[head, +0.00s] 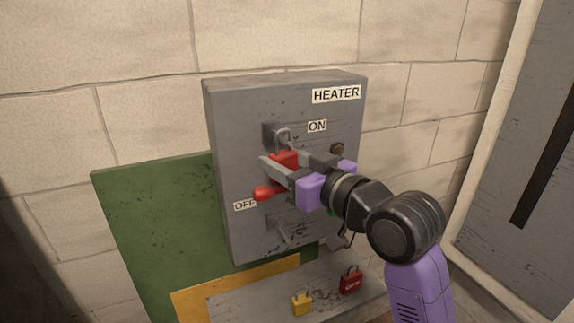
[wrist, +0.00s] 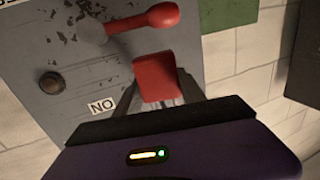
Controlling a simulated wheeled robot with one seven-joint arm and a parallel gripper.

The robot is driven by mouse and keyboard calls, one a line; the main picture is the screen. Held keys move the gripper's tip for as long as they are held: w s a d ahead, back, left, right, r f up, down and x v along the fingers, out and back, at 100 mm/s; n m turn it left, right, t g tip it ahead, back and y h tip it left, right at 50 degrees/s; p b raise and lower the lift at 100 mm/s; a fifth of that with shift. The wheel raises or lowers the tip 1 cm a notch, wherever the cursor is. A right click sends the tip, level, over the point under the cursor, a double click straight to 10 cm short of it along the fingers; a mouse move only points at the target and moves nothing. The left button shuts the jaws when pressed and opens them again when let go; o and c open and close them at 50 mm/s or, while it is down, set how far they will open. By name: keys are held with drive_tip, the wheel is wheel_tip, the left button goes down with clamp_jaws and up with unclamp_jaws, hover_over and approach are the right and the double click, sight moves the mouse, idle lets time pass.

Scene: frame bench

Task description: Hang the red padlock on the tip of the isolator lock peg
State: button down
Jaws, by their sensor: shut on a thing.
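The red padlock (head: 286,158) is between the fingers of my gripper (head: 293,164), in front of the grey isolator box (head: 232,110). Its metal shackle (head: 283,136) points up. In the wrist view the red padlock body (wrist: 157,76) shows between the fingers of my gripper (wrist: 162,97); the shackle is hidden there. A thin metal part (head: 285,232) sticks out low on the box, below the OFF label; it may be the lock peg, but I cannot tell for sure. The padlock is well above it and apart from it.
A red-ended handle (head: 264,193) sticks out beside the OFF label, close to my gripper; it also shows in the wrist view (wrist: 150,19). A round dark knob (head: 338,149) is at right. A yellow padlock (head: 301,304) and a dark red padlock (head: 350,281) are on the shelf (head: 245,307).

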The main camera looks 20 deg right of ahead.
drive_tip(key=shift+w, duration=0.45)
drive_tip(key=shift+w+f+b, duration=0.3)
drive_tip(key=shift+w+f, duration=0.1)
drive_tip(key=shift+w, duration=0.1)
drive_tip(key=shift+w, duration=0.1)
drive_tip(key=c, duration=0.6)
unclamp_jaws()
drive_tip(key=shift+f, duration=0.1)
